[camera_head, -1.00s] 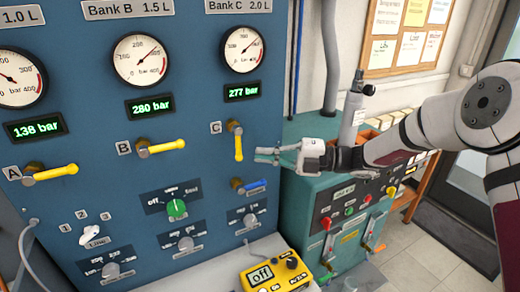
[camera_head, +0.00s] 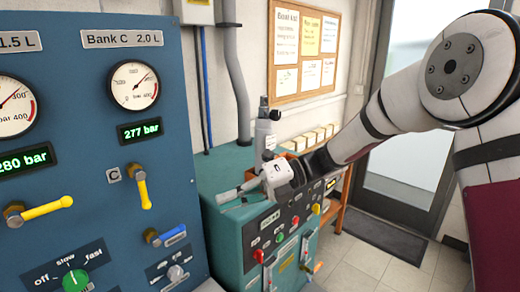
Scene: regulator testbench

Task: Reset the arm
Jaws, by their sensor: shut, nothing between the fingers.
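My gripper (camera_head: 230,195) is at the end of my white and dark arm, which reaches in from the right. Its fingers point left, in front of the teal cabinet (camera_head: 225,225). The fingers look close together with nothing between them. The gripper is apart from the blue panel (camera_head: 100,218) to its left. On that panel, the yellow C valve handle (camera_head: 143,190) hangs down near vertical. The yellow handle at the lower left (camera_head: 45,208) is near horizontal. The bank C display (camera_head: 139,130) reads 277 bar.
A blue lever (camera_head: 165,236) and a green-knobbed selector (camera_head: 76,281) sit low on the panel. A grey cylindrical fitting (camera_head: 265,135) stands on the cabinet behind my gripper. A noticeboard (camera_head: 302,45) hangs on the wall. Tiled floor (camera_head: 370,262) is clear at the lower right.

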